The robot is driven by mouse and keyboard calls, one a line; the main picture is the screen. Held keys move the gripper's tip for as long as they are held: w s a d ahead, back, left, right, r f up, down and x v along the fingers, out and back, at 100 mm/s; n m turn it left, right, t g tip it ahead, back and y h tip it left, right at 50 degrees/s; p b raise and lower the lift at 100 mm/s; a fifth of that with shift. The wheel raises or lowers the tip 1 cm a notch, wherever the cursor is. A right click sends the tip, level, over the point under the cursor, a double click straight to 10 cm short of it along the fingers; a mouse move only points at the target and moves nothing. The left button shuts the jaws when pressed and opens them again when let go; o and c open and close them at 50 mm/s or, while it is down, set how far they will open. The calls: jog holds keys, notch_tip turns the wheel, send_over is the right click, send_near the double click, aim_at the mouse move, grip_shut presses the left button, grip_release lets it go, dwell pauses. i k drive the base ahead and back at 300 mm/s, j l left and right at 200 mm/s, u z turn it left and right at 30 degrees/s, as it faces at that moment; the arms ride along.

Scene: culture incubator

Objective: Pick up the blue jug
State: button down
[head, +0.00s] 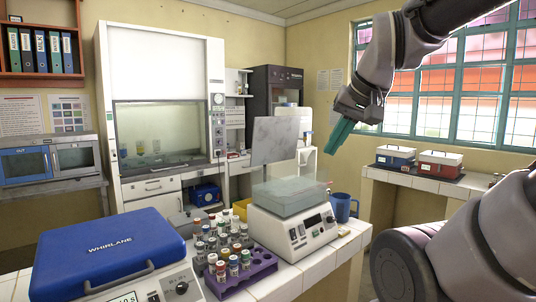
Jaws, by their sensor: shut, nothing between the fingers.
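The blue jug (341,207) stands upright at the right end of the white tiled counter, just behind and right of a white bench instrument. The instrument hides a little of its left side. My gripper (338,138), with green fingers, hangs in the air above the jug, pointing down and slightly left. It is shut and empty, and it is clear of the jug.
The white instrument (302,236) with a clear cover and raised lid stands close to the jug. A purple rack (240,278) of vials and a blue-lidded centrifuge (105,250) fill the counter to the left. Red and blue boxes sit on a window-side counter (420,178).

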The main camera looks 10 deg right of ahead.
aim_at(340, 202)
jog(key=l+z, duration=0.15)
jog(key=z, duration=1.55)
jog(key=i+z, duration=0.25)
jog(key=i, duration=1.55)
jog(key=i+j+u, duration=0.2)
jog(key=i+u, duration=0.55)
jog(key=i, duration=0.2)
jog(key=i+l+u, duration=0.1)
jog(key=i+u, duration=0.3)
jog(key=i+l+u, duration=0.35)
jog(key=i, duration=0.2)
jog(key=i+j+u, duration=0.35)
jog(key=i, duration=0.35)
jog(key=i+l+u, duration=0.1)
jog(key=i+u, duration=0.3)
jog(key=i, duration=0.3)
jog(key=i+l+u, duration=0.15)
jog(key=i+u, duration=0.2)
jog(key=i, duration=0.35)
jog(key=i+u, duration=0.2)
jog(key=i, duration=0.35)
jog(key=i+u, duration=0.2)
jog(key=i, duration=0.4)
jog(key=i+l+u, duration=0.25)
jog(key=i, duration=0.3)
jog(key=i+u, duration=0.1)
jog(key=u, duration=3.6)
